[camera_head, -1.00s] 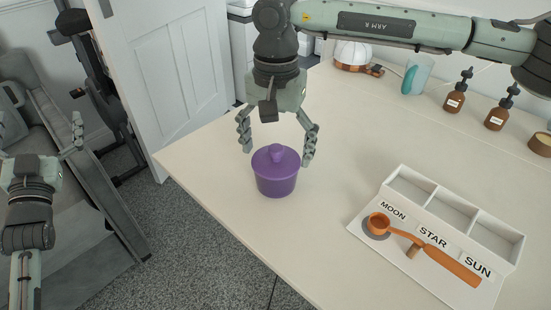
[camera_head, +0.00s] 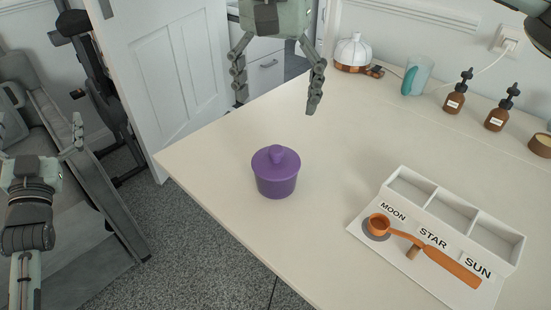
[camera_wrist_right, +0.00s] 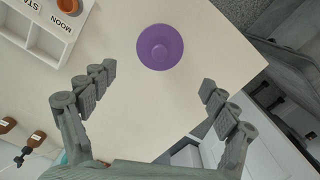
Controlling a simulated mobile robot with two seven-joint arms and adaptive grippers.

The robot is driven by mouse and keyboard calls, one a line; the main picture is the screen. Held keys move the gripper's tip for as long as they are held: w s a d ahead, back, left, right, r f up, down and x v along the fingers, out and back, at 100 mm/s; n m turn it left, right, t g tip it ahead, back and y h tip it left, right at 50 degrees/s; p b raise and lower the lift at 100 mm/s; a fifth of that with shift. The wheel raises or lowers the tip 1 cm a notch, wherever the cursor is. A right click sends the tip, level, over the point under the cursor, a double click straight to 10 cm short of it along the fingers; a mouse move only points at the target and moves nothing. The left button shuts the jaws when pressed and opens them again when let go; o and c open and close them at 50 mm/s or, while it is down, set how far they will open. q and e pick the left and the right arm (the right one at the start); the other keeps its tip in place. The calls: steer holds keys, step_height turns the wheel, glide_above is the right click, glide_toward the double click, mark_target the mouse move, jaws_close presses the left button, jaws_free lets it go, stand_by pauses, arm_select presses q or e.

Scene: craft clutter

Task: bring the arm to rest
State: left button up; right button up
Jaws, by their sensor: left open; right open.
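My right gripper (camera_head: 276,90) is open and empty, raised above the table behind a purple lidded pot (camera_head: 275,172). The pot stands upright on the table with its lid on, apart from the gripper. In the right wrist view the pot (camera_wrist_right: 160,47) lies beyond the open fingers (camera_wrist_right: 157,88). My left gripper (camera_head: 76,140) is at the left edge, off the table, open with nothing seen in it.
A white tray (camera_head: 357,231) marked MOON, STAR and SUN has empty compartments and an orange scoop (camera_head: 440,258). Brown dropper bottles (camera_head: 455,97), a teal-and-clear cup (camera_head: 412,78) and a white-topped diffuser (camera_head: 352,52) stand at the back. The table (camera_head: 215,165) is clear around the pot.

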steer(key=shift+f, duration=0.1)
steer(key=shift+f, duration=2.95)
steer(key=shift+f, duration=0.1)
